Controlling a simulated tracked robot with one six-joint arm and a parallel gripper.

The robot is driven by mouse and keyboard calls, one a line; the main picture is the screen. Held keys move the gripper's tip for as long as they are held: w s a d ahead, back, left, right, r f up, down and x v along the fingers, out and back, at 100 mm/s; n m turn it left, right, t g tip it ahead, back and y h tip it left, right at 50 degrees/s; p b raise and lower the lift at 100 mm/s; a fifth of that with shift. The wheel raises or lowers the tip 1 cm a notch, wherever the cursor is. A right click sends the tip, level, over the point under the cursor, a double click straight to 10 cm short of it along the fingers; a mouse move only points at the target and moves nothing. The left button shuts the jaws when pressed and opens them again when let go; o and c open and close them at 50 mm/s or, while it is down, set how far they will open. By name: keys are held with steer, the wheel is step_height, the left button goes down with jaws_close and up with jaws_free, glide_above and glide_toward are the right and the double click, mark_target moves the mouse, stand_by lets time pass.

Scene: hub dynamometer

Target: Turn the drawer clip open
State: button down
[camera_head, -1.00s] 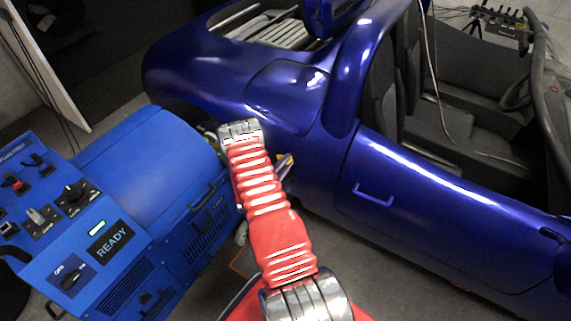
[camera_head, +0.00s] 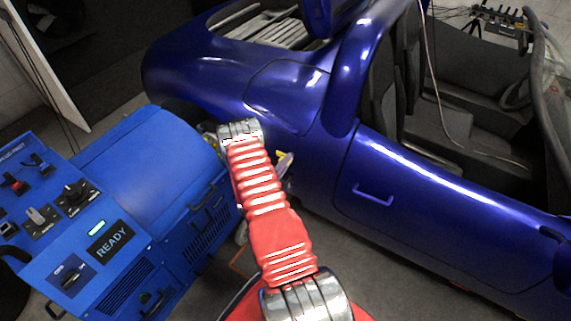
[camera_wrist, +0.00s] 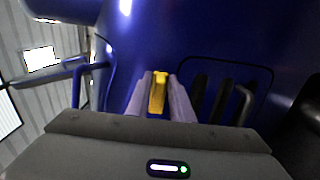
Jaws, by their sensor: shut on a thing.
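A yellow piece (camera_wrist: 158,95), which looks like the drawer clip, stands upright between the two pale fingers of my gripper (camera_wrist: 161,80) in the wrist view. The fingers are shut on it. Behind it is a dark blue surface with a rounded panel outline (camera_wrist: 268,75), dark slots and a handle (camera_wrist: 244,106). In the head view my gripper (camera_head: 285,161) is partly hidden behind my red arm, with a bit of yellow beside it. The clip's base and its exact angle are hidden.
The blue dynamometer console (camera_head: 140,190) with knobs and a READY display (camera_head: 111,241) stands at left. The blue car (camera_head: 400,190) with its door handle (camera_head: 373,195) fills the right. My arm reaches through the narrow gap between them.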

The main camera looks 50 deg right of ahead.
steer(key=shift+s+f, duration=0.2)
steer(key=shift+s, duration=0.05)
steer(key=c, duration=1.9)
jaws_free()
steer(key=shift+o, duration=0.5)
steer(key=shift+w+r, duration=0.1)
steer(key=s+a, duration=0.1)
steer(key=a, duration=1.2)
steer(key=shift+a, duration=0.35)
steer(key=shift+s, duration=0.1)
